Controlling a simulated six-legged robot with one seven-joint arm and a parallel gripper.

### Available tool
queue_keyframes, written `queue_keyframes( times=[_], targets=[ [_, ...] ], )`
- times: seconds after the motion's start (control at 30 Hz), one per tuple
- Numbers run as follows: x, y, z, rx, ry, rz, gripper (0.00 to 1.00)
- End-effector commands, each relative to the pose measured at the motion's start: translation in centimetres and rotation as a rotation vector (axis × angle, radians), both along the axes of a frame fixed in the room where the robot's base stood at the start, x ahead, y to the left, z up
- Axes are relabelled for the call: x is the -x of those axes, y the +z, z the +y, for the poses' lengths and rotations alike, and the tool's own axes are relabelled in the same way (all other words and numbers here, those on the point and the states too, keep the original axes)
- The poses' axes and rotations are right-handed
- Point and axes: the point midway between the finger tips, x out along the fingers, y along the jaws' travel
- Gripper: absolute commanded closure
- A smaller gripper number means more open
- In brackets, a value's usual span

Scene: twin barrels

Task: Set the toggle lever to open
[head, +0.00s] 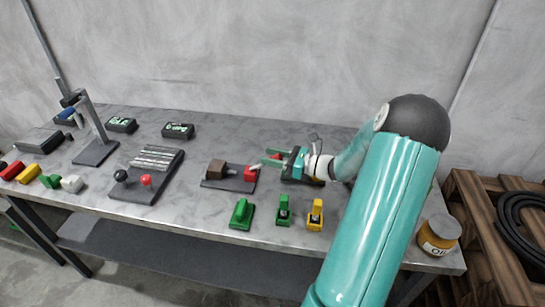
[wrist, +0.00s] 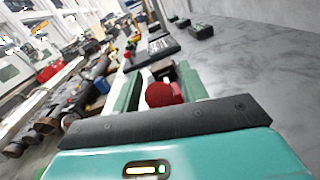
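A device with a brown block (head: 217,168) on a dark base plate (head: 212,184) stands mid-table, with a red part (head: 250,173) at its right end. I cannot tell for sure that this is the toggle lever. My gripper (head: 267,160) reaches in from the right, just beside and above that red part. In the wrist view a rounded red knob (wrist: 163,94) shows between the two green fingers of my gripper (wrist: 160,76). The fingers are apart, with no clear grip on the knob. Whether they touch it is not clear.
A plate with black (head: 120,175) and red (head: 146,180) ball knobs lies to the left. Green (head: 241,214) and yellow (head: 315,215) parts stand along the front edge. An oil can (head: 438,235) is at the right corner. Two dark display boxes (head: 178,131) sit at the back.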

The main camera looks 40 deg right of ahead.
Motion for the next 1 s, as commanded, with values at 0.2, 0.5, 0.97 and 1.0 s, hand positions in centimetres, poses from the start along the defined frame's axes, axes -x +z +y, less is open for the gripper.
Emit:
queue_keyframes(
  times=[0.2, 0.5, 0.97, 1.0],
  targets=[
    [0.0, 0.0, 0.0, 0.0, 0.0, 0.0, 1.0],
    [0.0, 0.1, 0.1, 0.009, 0.001, 0.01, 1.0],
    [-1.6, 1.8, 1.3, 0.158, 0.003, 0.195, 1.0],
    [-1.8, 2.0, 1.5, 0.181, 0.004, 0.222, 1.0]
  ],
)
